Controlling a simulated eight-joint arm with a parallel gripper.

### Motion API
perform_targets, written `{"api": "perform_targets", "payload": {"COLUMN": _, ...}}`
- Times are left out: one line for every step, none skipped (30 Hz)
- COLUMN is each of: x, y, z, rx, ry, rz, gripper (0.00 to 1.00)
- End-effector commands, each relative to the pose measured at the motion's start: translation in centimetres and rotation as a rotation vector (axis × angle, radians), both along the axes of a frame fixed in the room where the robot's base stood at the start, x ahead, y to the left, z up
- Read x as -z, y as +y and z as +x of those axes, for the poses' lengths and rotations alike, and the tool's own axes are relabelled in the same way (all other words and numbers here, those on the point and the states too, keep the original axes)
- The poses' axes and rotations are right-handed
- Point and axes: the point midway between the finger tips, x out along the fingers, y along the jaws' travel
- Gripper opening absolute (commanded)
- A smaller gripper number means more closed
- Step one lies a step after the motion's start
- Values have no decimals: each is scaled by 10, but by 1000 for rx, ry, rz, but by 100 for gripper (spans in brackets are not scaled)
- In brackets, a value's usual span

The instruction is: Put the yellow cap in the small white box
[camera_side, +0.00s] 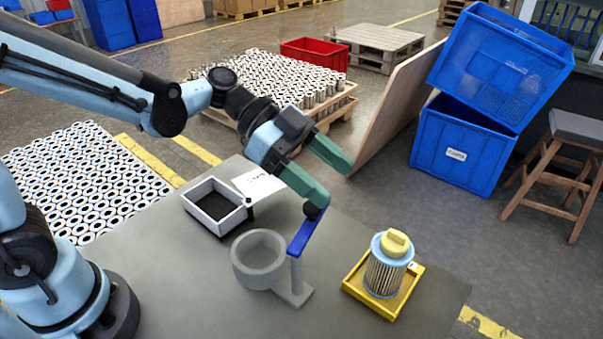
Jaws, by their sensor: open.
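The yellow cap (397,243) sits on top of a pleated filter cartridge (385,275) with a pale blue top ring. The cartridge stands upright in a shallow yellow tray (352,285) at the right of the table. The small white box (232,224) is at the back left of the table, open on top, with a dark inside that looks empty. My gripper (328,184) has green fingers, spread apart with nothing between them. It is up and left of the cap, and its lower finger overlaps the end of a blue lever (303,234); I cannot tell if they touch.
A grey round cup (257,262) and the lever's grey stand (295,287) stand between the white box and the yellow tray. A white labelled card or lid (258,183) is behind the box. The table's front right (430,315) is clear. Blue crates (462,145) stand beyond the table.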

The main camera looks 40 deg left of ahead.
Motion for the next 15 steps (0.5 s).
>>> {"api": "perform_targets", "payload": {"x": 1, "y": 0, "z": 0, "rx": 0, "ry": 0, "rz": 0, "gripper": 73}}
{"api": "perform_targets", "payload": {"x": 3, "y": 1, "z": -1, "rx": 0, "ry": 0, "rz": 0, "gripper": 73}}
{"api": "perform_targets", "payload": {"x": 5, "y": 1, "z": -1, "rx": 0, "ry": 0, "rz": 0, "gripper": 73}}
{"api": "perform_targets", "payload": {"x": 6, "y": 1, "z": -2, "rx": 0, "ry": 0, "rz": 0, "gripper": 73}}
{"api": "perform_targets", "payload": {"x": 6, "y": 0, "z": -1, "rx": 1, "ry": 0, "rz": 0, "gripper": 73}}
{"api": "perform_targets", "payload": {"x": 7, "y": -2, "z": -1, "rx": 2, "ry": 0, "rz": 0, "gripper": 73}}
{"api": "perform_targets", "payload": {"x": 9, "y": -5, "z": 0, "rx": 3, "ry": 1, "rz": 0, "gripper": 73}}
{"api": "perform_targets", "payload": {"x": 10, "y": -8, "z": 0, "rx": 3, "ry": 1, "rz": 1, "gripper": 73}}
{"api": "perform_targets", "payload": {"x": 13, "y": -14, "z": 1, "rx": 5, "ry": -1, "rz": 0, "gripper": 73}}
{"api": "perform_targets", "payload": {"x": 16, "y": -18, "z": 2, "rx": 6, "ry": 0, "rz": 0, "gripper": 73}}
{"api": "perform_targets", "payload": {"x": 18, "y": -23, "z": 2, "rx": 6, "ry": 0, "rz": 0, "gripper": 73}}
{"api": "perform_targets", "payload": {"x": 22, "y": -29, "z": 4, "rx": 5, "ry": 1, "rz": 0, "gripper": 73}}
{"api": "perform_targets", "payload": {"x": 24, "y": -34, "z": 5, "rx": 6, "ry": 0, "rz": 0, "gripper": 73}}
{"api": "perform_targets", "payload": {"x": 26, "y": -38, "z": 6, "rx": 5, "ry": -1, "rz": 0, "gripper": 73}}
{"api": "perform_targets", "payload": {"x": 29, "y": -43, "z": 7, "rx": 5, "ry": 1, "rz": 0, "gripper": 73}}
